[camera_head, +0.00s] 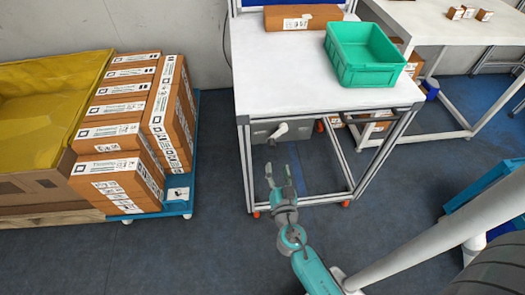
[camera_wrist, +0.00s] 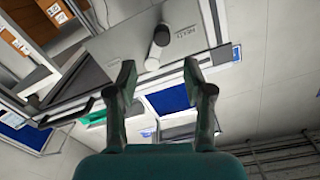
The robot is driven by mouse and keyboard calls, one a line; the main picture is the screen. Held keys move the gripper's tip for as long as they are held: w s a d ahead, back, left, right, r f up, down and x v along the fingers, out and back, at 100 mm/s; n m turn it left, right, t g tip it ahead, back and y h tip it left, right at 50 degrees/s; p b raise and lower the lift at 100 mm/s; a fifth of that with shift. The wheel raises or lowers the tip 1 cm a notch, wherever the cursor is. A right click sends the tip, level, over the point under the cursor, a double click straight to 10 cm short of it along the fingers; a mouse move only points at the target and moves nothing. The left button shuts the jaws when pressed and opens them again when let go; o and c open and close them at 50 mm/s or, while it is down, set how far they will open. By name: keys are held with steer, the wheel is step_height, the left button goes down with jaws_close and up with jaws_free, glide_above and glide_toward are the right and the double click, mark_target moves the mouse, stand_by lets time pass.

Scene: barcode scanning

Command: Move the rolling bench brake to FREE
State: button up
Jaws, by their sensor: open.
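The rolling bench (camera_head: 270,85) has a white top and a grey metal frame on red-and-black casters. Under its top, at the left, is a grey brake box (camera_head: 261,135) with a short white brake lever (camera_head: 279,131), slanted in the head view. My gripper (camera_head: 279,170) is open and empty, below and in front of the lever, fingers pointing up toward the box. In the wrist view my gripper (camera_wrist: 160,73) shows its two fingers apart, with the white lever (camera_wrist: 162,37) and its dark end beyond them, between the tips. Small lettering beside the lever is too small to read.
A green crate (camera_head: 342,74) and a brown box (camera_head: 290,23) stand on the bench. A blue cart (camera_head: 178,208) stacked with several labelled boxes (camera_head: 128,130) is at the left. A white table (camera_head: 470,33) is at the right. Dark blue floor between cart and bench is clear.

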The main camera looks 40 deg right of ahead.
mark_target(273, 147)
steer(key=x, duration=1.1)
steer(key=shift+r, duration=0.25)
steer(key=shift+c, duration=0.3)
